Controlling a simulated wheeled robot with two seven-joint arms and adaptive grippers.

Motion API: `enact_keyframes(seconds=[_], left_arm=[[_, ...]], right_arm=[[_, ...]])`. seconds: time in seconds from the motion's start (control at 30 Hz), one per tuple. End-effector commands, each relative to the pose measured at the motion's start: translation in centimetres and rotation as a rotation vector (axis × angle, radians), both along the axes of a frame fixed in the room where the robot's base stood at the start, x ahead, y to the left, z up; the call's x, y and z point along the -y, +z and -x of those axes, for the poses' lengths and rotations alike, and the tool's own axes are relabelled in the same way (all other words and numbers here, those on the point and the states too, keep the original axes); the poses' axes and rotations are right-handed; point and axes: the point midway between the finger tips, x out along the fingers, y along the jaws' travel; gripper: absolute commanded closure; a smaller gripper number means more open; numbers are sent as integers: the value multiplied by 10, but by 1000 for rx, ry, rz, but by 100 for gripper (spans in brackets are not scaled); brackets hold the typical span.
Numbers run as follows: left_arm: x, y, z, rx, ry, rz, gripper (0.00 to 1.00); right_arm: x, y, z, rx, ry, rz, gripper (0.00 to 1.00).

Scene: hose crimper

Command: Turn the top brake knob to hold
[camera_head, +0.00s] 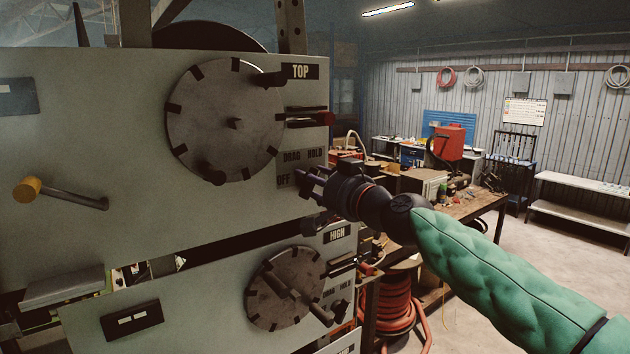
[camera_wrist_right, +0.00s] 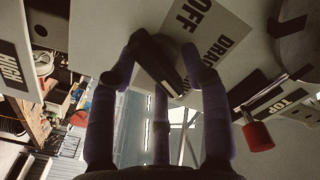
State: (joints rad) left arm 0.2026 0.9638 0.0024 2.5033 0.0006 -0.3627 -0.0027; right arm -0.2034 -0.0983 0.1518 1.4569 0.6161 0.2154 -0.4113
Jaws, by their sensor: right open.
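The top brake's label plate with OFF, DRAG and HOLD (camera_head: 303,156) is on the upper grey panel, below the TOP sign (camera_head: 300,72). My right gripper (camera_head: 308,187) is open in front of this plate. In the right wrist view, a dark bar-shaped knob (camera_wrist_right: 164,65) shows between the spread fingers of my right gripper (camera_wrist_right: 165,78), beside OFF and DRAG. The word HOLD is hidden in that view. I cannot tell whether the fingers touch the knob or where it points. In the head view the gripper hides the knob. My left gripper is not in view.
A notched round disc (camera_head: 225,120) and a red-tipped lever (camera_head: 318,120) sit close above the plate; the red tip (camera_wrist_right: 258,136) is beside my right fingers. Below are the HIGH panel's disc (camera_head: 285,288) and a hose reel (camera_head: 395,305). A workbench (camera_head: 470,207) stands behind.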

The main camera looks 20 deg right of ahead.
Motion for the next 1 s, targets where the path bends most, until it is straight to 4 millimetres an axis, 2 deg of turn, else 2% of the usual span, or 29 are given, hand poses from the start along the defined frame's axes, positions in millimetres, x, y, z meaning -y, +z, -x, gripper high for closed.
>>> enact_keyframes(seconds=[0.17,0.5,0.7,1.0], left_arm=[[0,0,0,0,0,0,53],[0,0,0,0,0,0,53],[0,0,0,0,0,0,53],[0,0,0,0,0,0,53]], right_arm=[[7,1,17,3,-2,0,52],[28,1,72,3,-3,-1,52],[38,0,97,2,-4,-2,52],[42,0,111,2,-2,-2,52]])
